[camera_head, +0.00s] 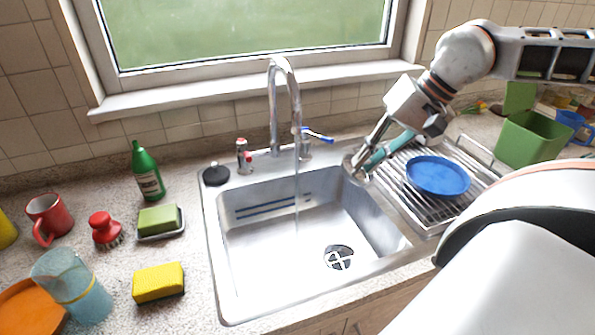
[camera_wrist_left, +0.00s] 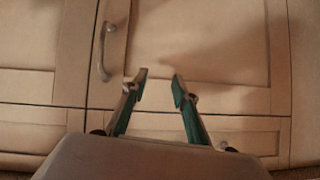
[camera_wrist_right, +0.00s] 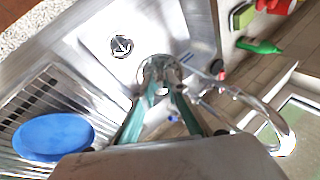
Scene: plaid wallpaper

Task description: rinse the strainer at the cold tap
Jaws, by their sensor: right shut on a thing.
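My right gripper (camera_head: 366,165) is shut on a small round metal strainer (camera_head: 352,172) at the right rim of the sink (camera_head: 250,219). In the right wrist view the strainer (camera_wrist_right: 159,70) sits at the fingertips (camera_wrist_right: 160,92). The tap (camera_head: 274,105) stands behind the sink, and a thin stream of water (camera_head: 297,185) falls from its spout into the basin, to the left of the strainer. A blue lever (camera_head: 318,135) is beside the tap. The drain (camera_head: 339,257) is open to view. My left gripper (camera_wrist_left: 158,82) is open and empty before cabinet doors.
A blue plate (camera_head: 437,175) lies on the metal rack (camera_head: 410,200) right of the sink. A green bin (camera_head: 530,139) stands beyond. A red-topped knob (camera_head: 243,155), green bottle (camera_head: 147,172), sponge dish (camera_head: 159,222) and yellow sponge (camera_head: 158,283) are left.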

